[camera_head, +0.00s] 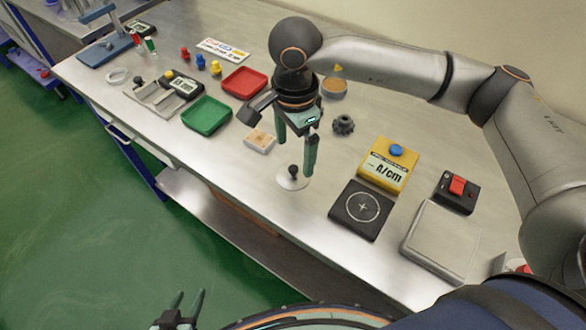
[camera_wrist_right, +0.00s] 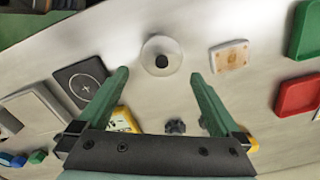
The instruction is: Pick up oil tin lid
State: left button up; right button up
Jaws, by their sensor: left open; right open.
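A pale round lid with a dark knob (camera_head: 292,181), which looks like the oil tin lid, lies flat on the steel bench. In the right wrist view it shows (camera_wrist_right: 150,51) just beyond the fingertips, roughly centred between them. My right gripper (camera_head: 295,159) is open and empty, pointing down above the lid; in the wrist view its green fingers (camera_wrist_right: 158,75) stand apart with nothing between them. In the head view one finger ends close to the knob; contact cannot be told. My left gripper (camera_head: 191,294) is open and empty at the bottom edge, away from the bench.
A wooden-coloured block (camera_head: 259,142), a green tray (camera_head: 206,116) and a red tray (camera_head: 244,82) lie left of the lid. A dark gear (camera_head: 343,125), a black pad (camera_head: 361,210) and a yellow meter (camera_head: 388,168) lie right. Bare bench surrounds the lid.

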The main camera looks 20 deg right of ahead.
aim_at(294, 167)
jog(key=shift+w+f+p, duration=0.1)
jog(key=shift+f+p, duration=0.6)
jog(key=shift+f, duration=2.45)
jog(key=shift+c, duration=0.4)
jog(key=shift+a, duration=0.1)
jog(key=c, duration=0.9)
jog(key=shift+r, duration=0.15)
jog(key=shift+c, duration=0.2)
